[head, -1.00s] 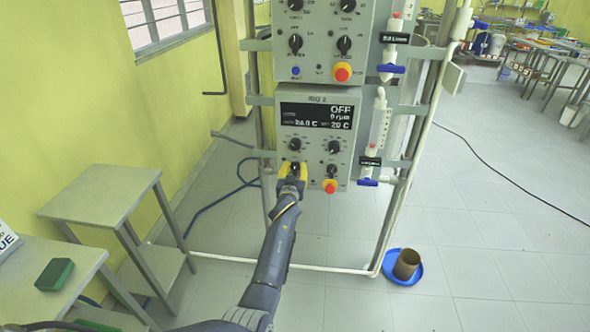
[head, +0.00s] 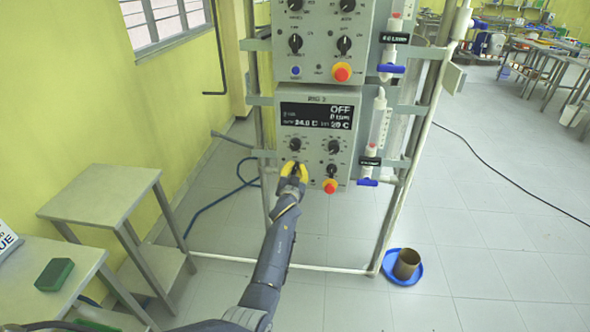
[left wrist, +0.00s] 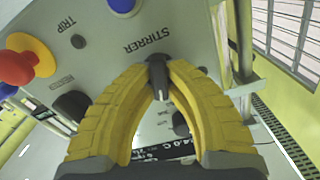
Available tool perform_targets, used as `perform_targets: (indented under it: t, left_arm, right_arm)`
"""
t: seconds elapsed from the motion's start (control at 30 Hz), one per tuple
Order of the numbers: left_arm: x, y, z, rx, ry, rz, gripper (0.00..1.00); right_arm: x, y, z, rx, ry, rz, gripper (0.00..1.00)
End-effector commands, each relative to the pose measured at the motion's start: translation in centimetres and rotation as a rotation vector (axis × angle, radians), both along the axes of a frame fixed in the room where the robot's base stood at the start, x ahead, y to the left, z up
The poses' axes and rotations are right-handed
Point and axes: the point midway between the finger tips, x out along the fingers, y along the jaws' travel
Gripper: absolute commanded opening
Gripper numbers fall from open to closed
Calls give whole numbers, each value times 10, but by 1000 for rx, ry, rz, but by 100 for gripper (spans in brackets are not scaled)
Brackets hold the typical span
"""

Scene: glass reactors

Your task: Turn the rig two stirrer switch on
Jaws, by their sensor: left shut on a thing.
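The rig two control box (head: 317,150) hangs on the frame, with knobs on its face and a display (head: 317,115) reading OFF. My left gripper (head: 294,168) is at the lower left of this face, over the stirrer switch. In the left wrist view, the stirrer switch (left wrist: 158,75) is a black knob beside the upside-down STIRRER label, and the yellow fingers of my left gripper (left wrist: 158,62) are shut on it from both sides. In the head view the fingers mostly hide the switch. My right gripper is not in view.
A red stop button on a yellow collar (head: 330,185) sits just right of my left gripper. The red button (left wrist: 18,68) and a blue one (left wrist: 38,55) show in the wrist view. Another control box (head: 322,40) is above. Blue-handled valves (head: 367,182) stand to the right.

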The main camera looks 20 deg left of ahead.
Motion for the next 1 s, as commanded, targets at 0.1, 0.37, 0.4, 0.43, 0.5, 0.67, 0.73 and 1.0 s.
perform_targets:
  t: [0.1, 0.37, 0.4, 0.43, 0.5, 0.67, 0.73, 1.0]
  left_arm:
    - [0, 0, 1, 109, 15, 0, 0]
    - [1, -1, 0, 351, 53, 0, 0]
    - [1, -1, 0, 385, 58, 0, 0]
    - [1, -2, 0, 408, 62, 0, 0]
    - [1, -2, 0, 465, 71, 0, 0]
    - [1, -2, 0, 573, 88, 0, 0]
    - [1, -3, 0, 612, 94, 0, 0]
    - [1, -3, 0, 712, 109, 0, 0]
  right_arm:
    - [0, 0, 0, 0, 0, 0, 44]
    - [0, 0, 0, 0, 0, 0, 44]
    - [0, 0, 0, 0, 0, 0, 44]
    - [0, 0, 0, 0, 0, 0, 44]
    - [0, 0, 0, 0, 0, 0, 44]
    - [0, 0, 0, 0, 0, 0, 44]
    - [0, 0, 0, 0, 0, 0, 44]
    - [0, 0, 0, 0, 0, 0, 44]
